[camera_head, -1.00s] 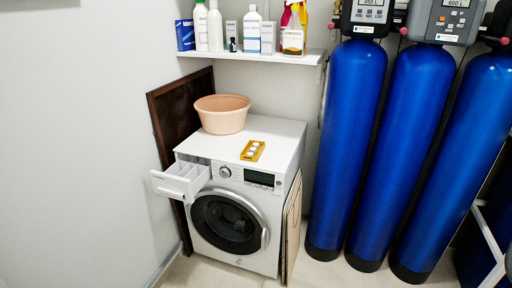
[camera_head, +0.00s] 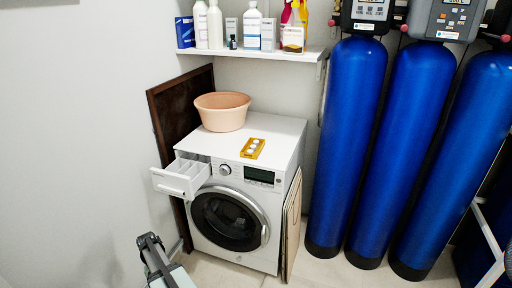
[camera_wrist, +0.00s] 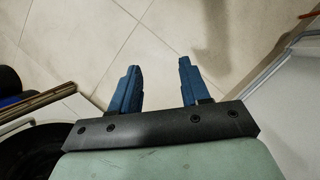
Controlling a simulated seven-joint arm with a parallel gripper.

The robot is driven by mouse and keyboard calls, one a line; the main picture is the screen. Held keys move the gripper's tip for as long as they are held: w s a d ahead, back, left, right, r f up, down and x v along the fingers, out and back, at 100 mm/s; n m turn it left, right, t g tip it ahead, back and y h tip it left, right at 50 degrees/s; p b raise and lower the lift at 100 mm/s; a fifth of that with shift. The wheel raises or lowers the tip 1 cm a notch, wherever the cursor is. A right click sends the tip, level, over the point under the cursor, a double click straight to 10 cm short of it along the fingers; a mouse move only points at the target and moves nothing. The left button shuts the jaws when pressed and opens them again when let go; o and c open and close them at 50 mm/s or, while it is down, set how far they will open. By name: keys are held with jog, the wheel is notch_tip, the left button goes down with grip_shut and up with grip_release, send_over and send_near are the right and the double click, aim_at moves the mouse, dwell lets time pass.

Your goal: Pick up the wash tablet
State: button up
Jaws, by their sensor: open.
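Several white round wash tablets (camera_head: 253,148) sit in a small yellow-orange holder (camera_head: 246,154) on top of the white washing machine (camera_head: 284,130). My gripper (camera_head: 148,239) is low at the front left of the machine in the head view, well below and apart from the tablets. In the wrist view my gripper (camera_wrist: 158,80) shows two blue fingers spread apart with only floor between them. It is open and empty. The tablets are out of the wrist view.
The machine's detergent drawer (camera_head: 180,178) is pulled out at its upper left. A peach basin (camera_head: 222,112) stands behind the holder. A shelf (camera_head: 250,56) with bottles hangs above. Blue tanks (camera_head: 345,140) stand to the right. The machine top around the holder is clear.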

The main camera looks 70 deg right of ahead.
jog(key=w+d+r+m+t, duration=0.1)
jog(key=d+r+m, duration=0.1)
jog(key=d+r, duration=0.45)
jog(key=d+r+m, duration=0.1)
jog(key=d+r, duration=0.2)
jog(key=d, duration=0.7)
notch_tip(320, 180, up, 37)
jog(key=m+t+h, duration=0.3)
jog(key=m, duration=0.5)
send_over(256, 143)
jog(key=f, duration=0.8)
jog(key=shift+s, duration=0.25)
jog(key=shift+w+a+f, duration=0.1)
jog(key=shift+a+f, duration=0.05)
jog(key=shift+f, duration=1.2)
jog(key=shift+w+a+f, duration=0.1)
jog(key=shift+f, duration=1.25)
jog(key=c, duration=0.8)
jog(key=shift+r, duration=0.1)
